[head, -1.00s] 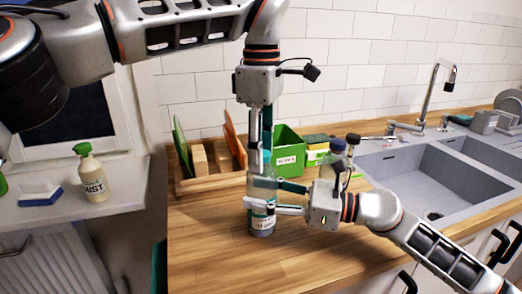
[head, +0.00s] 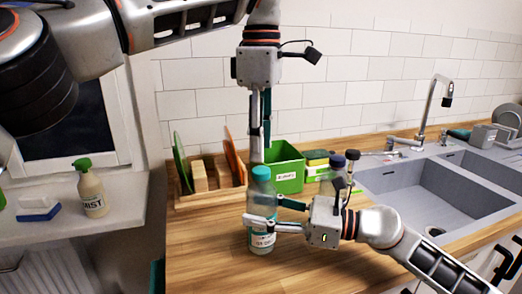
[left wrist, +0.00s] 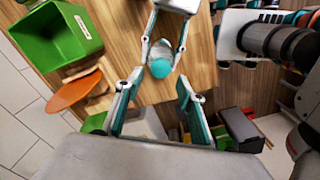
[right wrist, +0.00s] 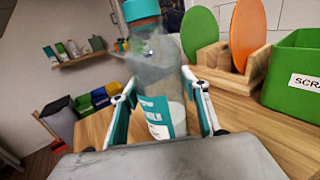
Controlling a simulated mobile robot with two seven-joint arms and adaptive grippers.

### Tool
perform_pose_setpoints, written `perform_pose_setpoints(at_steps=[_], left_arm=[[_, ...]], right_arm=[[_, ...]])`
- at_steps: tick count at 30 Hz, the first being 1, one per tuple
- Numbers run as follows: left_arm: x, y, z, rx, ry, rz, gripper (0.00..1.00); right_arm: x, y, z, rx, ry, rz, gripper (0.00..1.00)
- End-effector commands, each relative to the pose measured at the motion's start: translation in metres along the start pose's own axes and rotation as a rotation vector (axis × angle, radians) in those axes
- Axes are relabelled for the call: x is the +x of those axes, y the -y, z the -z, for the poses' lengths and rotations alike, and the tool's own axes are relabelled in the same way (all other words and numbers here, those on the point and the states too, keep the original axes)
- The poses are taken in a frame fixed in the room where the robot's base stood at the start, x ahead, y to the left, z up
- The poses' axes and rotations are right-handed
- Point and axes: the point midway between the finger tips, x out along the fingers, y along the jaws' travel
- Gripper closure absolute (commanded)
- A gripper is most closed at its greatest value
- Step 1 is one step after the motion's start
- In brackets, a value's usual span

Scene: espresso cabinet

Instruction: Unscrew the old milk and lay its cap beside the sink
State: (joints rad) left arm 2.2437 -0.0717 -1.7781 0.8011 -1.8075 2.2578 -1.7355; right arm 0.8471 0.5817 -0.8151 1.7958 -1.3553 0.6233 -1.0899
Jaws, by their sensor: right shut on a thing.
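The milk bottle (head: 262,238) is upright at the counter's middle, clear with a white and teal label. Its teal cap (head: 262,173) is on its neck; it also shows in the left wrist view (left wrist: 160,68). My right gripper (head: 262,222) is shut around the bottle's body from the right, and the right wrist view shows the bottle (right wrist: 160,80) between its fingers. My left gripper (head: 261,150) points down just above the cap, its fingers apart and empty in the left wrist view (left wrist: 157,98). The grey sink (head: 378,193) is at the right.
A green bin (head: 288,178) and a wooden rack (head: 205,200) with boards stand behind the bottle. A dark-capped bottle (head: 338,162) stands behind my right gripper. A spray bottle (head: 92,195) is on the left sill. The counter's front left is clear.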

Motion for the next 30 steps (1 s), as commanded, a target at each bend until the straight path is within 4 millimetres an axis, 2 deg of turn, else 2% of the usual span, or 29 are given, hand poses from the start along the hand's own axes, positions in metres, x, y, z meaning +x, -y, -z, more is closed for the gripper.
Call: perform_pose_setpoints(at_steps=[4, 8, 14, 21, 30], left_arm=[[-0.015, 0.000, -0.001, -0.104, 0.004, 0.002, 0.61], [-0.015, 0.000, 0.000, -0.149, 0.005, 0.007, 0.61], [0.008, 0.001, 0.000, -0.149, 0.006, 0.008, 0.61], [0.043, 0.001, -0.001, -0.150, 0.005, 0.008, 0.61], [0.060, 0.001, -0.001, -0.152, 0.004, 0.004, 0.61]], right_arm=[[0.000, 0.000, 0.001, 0.000, -0.001, 0.000, 1.00], [0.000, 0.000, 0.000, 0.000, -0.001, 0.000, 1.00], [0.000, 0.000, 0.000, 0.000, 0.000, 0.000, 1.00], [0.000, 0.000, 0.000, 0.000, 0.000, 0.000, 1.00], [0.000, 0.000, 0.000, 0.000, 0.000, 0.000, 1.00]])
